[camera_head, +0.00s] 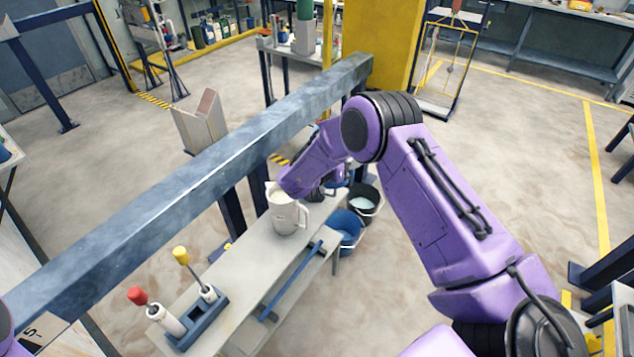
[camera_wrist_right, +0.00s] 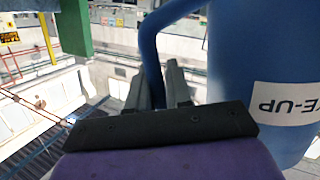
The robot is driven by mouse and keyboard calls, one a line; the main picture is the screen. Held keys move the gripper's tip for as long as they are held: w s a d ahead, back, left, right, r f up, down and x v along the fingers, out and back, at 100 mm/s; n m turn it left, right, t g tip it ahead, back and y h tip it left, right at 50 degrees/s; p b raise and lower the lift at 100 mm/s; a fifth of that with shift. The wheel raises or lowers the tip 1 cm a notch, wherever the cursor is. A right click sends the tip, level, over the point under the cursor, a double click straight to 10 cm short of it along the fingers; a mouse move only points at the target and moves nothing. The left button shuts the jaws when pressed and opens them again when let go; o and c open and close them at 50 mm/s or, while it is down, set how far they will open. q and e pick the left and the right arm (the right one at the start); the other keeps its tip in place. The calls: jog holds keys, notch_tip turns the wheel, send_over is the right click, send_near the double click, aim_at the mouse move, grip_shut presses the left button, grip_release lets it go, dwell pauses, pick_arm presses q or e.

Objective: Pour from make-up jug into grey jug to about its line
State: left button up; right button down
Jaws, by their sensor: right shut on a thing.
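The blue make-up jug (camera_wrist_right: 262,60) fills the right of the right wrist view, its white label upside down and partly cut off. My right gripper (camera_wrist_right: 160,85) is shut on its blue handle. In the head view my right gripper (camera_head: 318,193) is just behind and right of the grey jug; my arm hides most of that spot, and I cannot make out the make-up jug's tilt. The grey jug (camera_head: 286,216) stands upright on the bench, handle to the right. Its line and level are too small to read. My left gripper is out of view.
The bench (camera_head: 243,262) also holds a blue stand (camera_head: 198,322) with red- and yellow-topped handles. A blue bucket (camera_head: 347,240) and a black bucket (camera_head: 375,209) are beyond its right end. A long steel beam (camera_head: 200,180) runs along the bench's left side.

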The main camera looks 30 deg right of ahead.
jog(key=s+m+b, duration=0.1)
jog(key=s+r+m+b, duration=0.1)
jog(key=s+m, duration=0.1)
jog(key=shift+s+d+r+b, duration=0.1)
jog(key=shift+s+d+b, duration=0.15)
jog(key=shift+b, duration=0.1)
dwell(0.8)
jog(key=shift+a, duration=0.1)
jog(key=shift+s, duration=0.1)
